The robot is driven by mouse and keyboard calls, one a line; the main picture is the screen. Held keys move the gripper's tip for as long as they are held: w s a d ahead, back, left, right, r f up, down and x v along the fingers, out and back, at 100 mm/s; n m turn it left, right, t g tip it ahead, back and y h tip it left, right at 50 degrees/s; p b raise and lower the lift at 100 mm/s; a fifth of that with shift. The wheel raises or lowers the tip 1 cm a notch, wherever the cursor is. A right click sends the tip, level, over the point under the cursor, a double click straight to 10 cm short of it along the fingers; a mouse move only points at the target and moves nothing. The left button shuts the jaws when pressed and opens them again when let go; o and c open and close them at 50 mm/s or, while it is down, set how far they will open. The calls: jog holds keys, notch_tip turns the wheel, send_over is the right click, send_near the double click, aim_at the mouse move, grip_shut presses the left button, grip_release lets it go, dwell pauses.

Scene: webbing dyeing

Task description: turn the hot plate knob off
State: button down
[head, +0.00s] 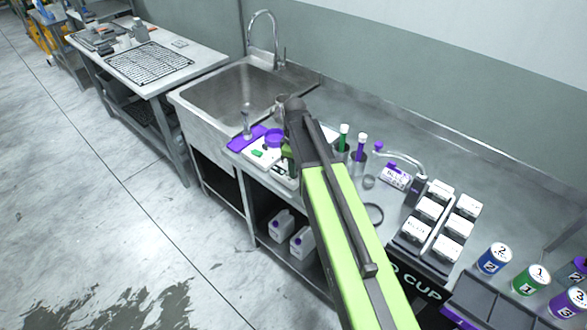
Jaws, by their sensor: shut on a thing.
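A white hot plate (281,182) stands on the steel counter by the right side of the sink, partly covered by my arm. My gripper (290,168) points down at its front part, behind my green and black arm. The jaws look shut at the hot plate's knob, but the knob itself is hidden and the contact is too small to see clearly.
The sink (232,95) lies behind. Numbered cans (495,260) stand at the far right.

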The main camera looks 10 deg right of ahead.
jog(key=n, duration=0.5)
jog(key=shift+s, duration=0.1)
jog(key=shift+a+n, duration=0.1)
jog(key=shift+n, duration=0.2)
dwell(0.4)
jog(key=c, duration=1.2)
grip_release()
jog(key=shift+r+p, duration=0.5)
jog(key=shift+p, duration=0.05)
notch_tip(320, 180, up, 16)
jog(key=p, duration=1.6)
jog(key=shift+r, duration=0.15)
